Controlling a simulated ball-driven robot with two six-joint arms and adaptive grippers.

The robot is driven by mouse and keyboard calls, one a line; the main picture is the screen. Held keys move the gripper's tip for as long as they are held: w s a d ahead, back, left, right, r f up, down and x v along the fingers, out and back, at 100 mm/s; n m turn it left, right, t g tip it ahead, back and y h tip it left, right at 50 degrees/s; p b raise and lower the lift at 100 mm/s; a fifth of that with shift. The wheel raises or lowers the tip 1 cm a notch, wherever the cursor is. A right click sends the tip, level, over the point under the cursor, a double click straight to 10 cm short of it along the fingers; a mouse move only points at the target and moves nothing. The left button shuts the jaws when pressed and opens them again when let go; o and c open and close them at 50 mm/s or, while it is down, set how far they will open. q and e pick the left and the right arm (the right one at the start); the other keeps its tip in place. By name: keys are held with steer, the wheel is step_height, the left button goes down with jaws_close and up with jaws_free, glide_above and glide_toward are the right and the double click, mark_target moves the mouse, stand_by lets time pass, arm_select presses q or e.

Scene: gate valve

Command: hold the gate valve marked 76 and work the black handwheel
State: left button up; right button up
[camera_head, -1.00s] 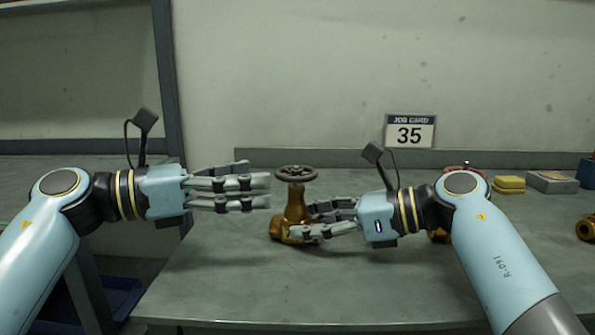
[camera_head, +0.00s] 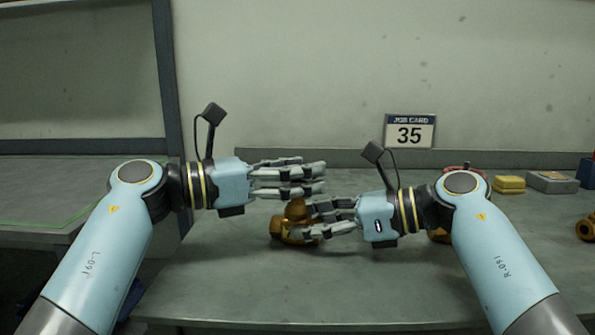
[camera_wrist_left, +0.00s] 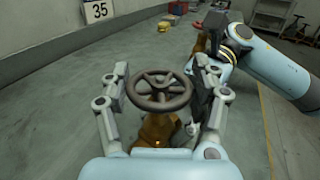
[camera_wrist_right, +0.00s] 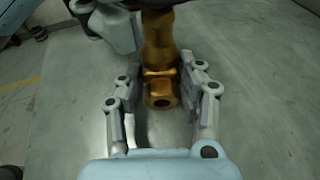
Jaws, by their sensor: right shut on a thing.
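The brass gate valve (camera_head: 279,228) stands upright on the bench; no number is readable on it. My right gripper (camera_head: 303,220) is shut on its lower body, with a finger on each side in the right wrist view (camera_wrist_right: 161,50). The black handwheel (camera_wrist_left: 160,92) on top shows in the left wrist view; in the head view my left fingers hide it. My left gripper (camera_head: 322,178) is open at wheel height, its fingers on either side of the rim with a small gap.
A job card (camera_head: 410,131) reading 35 stands at the back. A yellow block (camera_head: 508,184), a grey box (camera_head: 552,182) and a blue bin (camera_head: 587,172) are at the back right. Another brass piece (camera_head: 586,228) lies at the right edge. The front bench (camera_head: 330,290) is clear.

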arm_select(q)
steer(key=c, duration=0.6)
steer(key=m+g+h, duration=0.1)
steer(key=m+g, duration=0.1)
steer(key=g, duration=0.2)
steer(key=shift+w+m, duration=0.1)
steer(key=shift+m, duration=0.3)
steer(key=shift+m+g+h, duration=0.3)
steer(key=shift+m+g, duration=0.7)
steer(key=shift+g, duration=0.8)
steer(key=shift+f, duration=0.1)
steer(key=o, duration=1.2)
steer(key=a, duration=1.2)
